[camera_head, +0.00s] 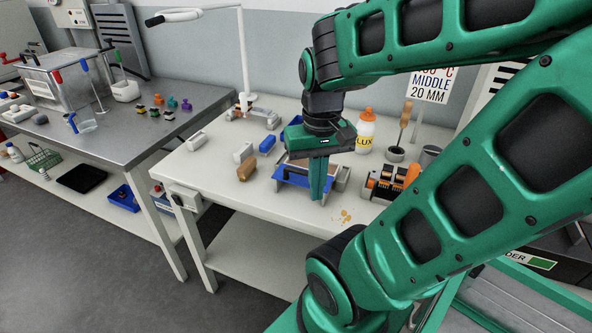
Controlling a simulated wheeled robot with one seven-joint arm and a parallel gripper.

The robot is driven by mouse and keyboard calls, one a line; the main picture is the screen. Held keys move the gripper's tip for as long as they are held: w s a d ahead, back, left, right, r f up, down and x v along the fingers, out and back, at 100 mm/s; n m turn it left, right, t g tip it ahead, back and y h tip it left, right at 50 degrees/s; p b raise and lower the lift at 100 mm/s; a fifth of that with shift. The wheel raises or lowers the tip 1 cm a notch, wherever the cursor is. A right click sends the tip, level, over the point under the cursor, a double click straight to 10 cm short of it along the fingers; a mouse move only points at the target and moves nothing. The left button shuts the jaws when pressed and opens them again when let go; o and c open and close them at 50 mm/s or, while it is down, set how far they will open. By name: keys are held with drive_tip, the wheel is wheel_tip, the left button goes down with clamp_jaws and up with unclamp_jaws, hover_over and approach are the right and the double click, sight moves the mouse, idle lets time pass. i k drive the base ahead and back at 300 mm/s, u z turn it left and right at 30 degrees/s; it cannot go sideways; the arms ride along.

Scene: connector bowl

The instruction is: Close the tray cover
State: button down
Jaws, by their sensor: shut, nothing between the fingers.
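My gripper (319,178) points down over the right part of the white table, with its green fingers shut and nothing between them. A blue-edged tray (291,179) lies on the table just behind and left of the fingers.
An orange-capped white bottle (365,135) stands behind my gripper. An orange and black device (390,182) sits to the right. White, tan and blue blocks (267,144) lie to the left. The white table's (215,168) left front is clear. A grey bench (110,130) stands farther left.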

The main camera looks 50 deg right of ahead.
sight(285, 173)
drive_tip(key=k, duration=1.4)
drive_tip(key=u, duration=0.05)
drive_tip(key=i, duration=0.5)
